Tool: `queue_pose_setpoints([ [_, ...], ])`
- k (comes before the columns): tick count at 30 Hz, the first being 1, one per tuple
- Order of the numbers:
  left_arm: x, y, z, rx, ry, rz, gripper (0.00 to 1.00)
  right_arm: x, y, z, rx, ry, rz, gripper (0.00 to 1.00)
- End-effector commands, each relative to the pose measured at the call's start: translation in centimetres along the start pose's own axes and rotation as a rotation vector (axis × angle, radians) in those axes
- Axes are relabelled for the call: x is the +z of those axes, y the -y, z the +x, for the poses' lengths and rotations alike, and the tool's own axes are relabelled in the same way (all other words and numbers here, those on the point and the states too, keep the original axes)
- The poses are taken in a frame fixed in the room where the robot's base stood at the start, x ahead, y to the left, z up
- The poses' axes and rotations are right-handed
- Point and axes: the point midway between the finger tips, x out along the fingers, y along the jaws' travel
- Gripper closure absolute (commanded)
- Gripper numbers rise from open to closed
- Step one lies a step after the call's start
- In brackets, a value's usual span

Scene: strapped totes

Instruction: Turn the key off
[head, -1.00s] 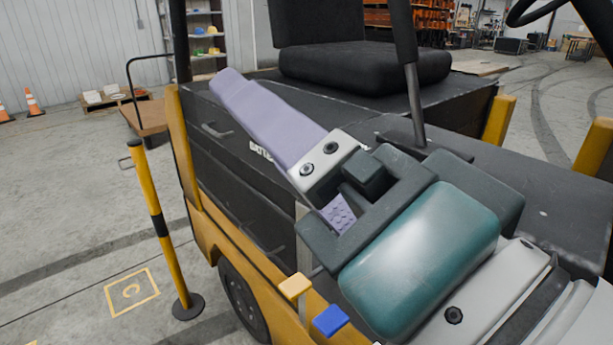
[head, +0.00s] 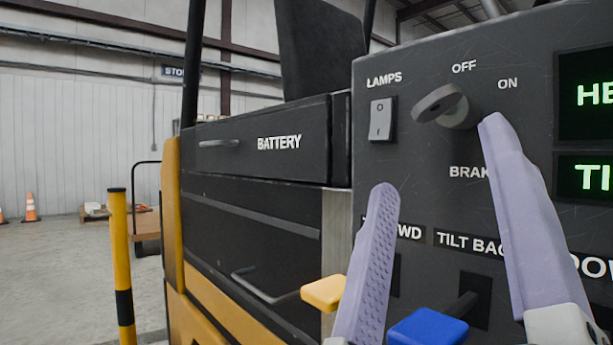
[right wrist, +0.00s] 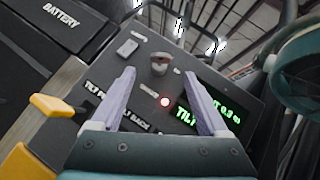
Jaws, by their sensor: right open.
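The grey key (head: 438,104) sits in its switch on the dark panel (head: 430,210), below the OFF and ON labels. Its flat head sticks out toward the left in the head view; I cannot tell which label it is set to. It also shows in the right wrist view (right wrist: 160,62), just beyond the fingertips. My right gripper (head: 438,157) has two lilac fingers, wide apart with nothing between them. In the head view one fingertip lies below left of the key and the other at its lower right; contact cannot be told. My left gripper is not in view.
A LAMPS rocker switch (head: 382,120) is left of the key. A yellow lever knob (head: 323,293) and a blue one (head: 428,328) stand low in front. Green-lettered displays (head: 590,95) are at right. A red light (right wrist: 165,102) glows on the panel in the right wrist view.

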Motion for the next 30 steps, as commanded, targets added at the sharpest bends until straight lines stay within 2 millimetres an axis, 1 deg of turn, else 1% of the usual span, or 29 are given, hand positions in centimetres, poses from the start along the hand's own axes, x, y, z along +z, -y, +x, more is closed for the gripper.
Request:
queue_pose_setpoints([
  [2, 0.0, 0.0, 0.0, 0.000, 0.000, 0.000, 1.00, -0.1, 0.0, 0.4, -0.006, -0.006, 0.005, 0.22],
  [4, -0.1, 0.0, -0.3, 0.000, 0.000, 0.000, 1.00, 0.0, 0.2, 1.3, -0.008, -0.005, 0.004, 0.22],
  [12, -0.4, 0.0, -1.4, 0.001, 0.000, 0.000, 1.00, 0.1, 0.2, 6.5, -0.008, -0.003, 0.002, 0.22],
  [15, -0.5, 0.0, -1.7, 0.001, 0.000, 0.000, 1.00, 0.0, 0.2, 8.1, -0.007, -0.002, 0.001, 0.22],
  [18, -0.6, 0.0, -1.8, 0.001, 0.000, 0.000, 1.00, -0.1, 0.2, 9.1, -0.007, -0.004, 0.001, 0.22],
  [22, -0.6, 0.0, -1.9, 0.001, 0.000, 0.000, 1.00, -0.1, 0.1, 9.8, -0.004, -0.004, 0.001, 0.22],
  [29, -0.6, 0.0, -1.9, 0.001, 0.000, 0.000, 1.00, -0.2, 0.1, 9.8, -0.004, -0.004, 0.001, 0.22],
  [30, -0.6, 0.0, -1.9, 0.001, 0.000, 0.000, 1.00, -0.2, 0.1, 9.8, -0.004, -0.004, 0.001, 0.25],
])
